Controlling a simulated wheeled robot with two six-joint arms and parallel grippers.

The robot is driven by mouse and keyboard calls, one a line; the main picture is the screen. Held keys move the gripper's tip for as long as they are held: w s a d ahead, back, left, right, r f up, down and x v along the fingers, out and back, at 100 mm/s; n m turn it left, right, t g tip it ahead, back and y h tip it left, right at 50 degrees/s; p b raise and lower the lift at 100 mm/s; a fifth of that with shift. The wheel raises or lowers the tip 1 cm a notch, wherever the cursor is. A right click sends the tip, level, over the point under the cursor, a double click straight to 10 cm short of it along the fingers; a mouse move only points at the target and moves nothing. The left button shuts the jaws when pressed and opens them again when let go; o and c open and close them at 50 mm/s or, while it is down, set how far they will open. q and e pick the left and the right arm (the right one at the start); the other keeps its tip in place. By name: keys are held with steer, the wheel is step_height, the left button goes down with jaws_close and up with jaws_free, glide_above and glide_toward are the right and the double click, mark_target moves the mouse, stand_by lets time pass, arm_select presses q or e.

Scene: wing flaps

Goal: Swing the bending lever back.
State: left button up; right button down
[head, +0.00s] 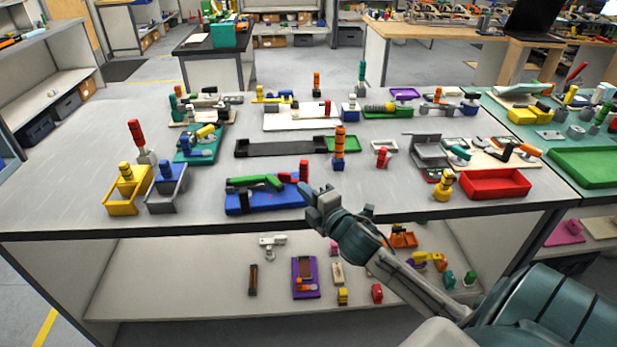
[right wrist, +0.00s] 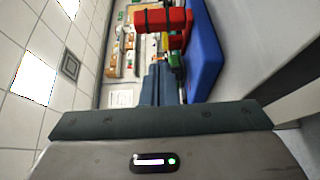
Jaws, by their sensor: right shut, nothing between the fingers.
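A bending tool with a blue base (head: 262,203) lies near the front edge of the table. A green arm (head: 256,182) lies along its top, and a red upright handle (head: 304,171) stands at its right end; this looks like the bending lever. In the right wrist view the red part (right wrist: 163,20) with dark bands shows beside the blue base (right wrist: 205,55). My right gripper (head: 309,195) is shut and empty, just right of the blue base and below the red handle. Its closed fingers (right wrist: 159,84) point towards the red part; I cannot tell whether they touch. My left gripper is out of view.
An orange-and-blue upright tool (head: 339,148) stands behind my right gripper. A red tray (head: 495,184) lies to the right. The table front between gripper and red tray is mostly clear.

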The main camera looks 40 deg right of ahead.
steer(key=shift+w+d+p, duration=0.35)
steer(key=shift+w+d, duration=1.1)
steer(key=shift+w, duration=0.05)
steer(key=w+d+p, duration=0.2)
steer(key=shift+w+d+r, duration=0.15)
steer(key=shift+d, duration=0.15)
steer(key=shift+w+d, duration=0.15)
steer(key=shift+w, duration=0.1)
steer(key=shift+s+f+p, duration=0.1)
steer(key=shift+f+p, duration=0.15)
steer(key=shift+p, duration=0.05)
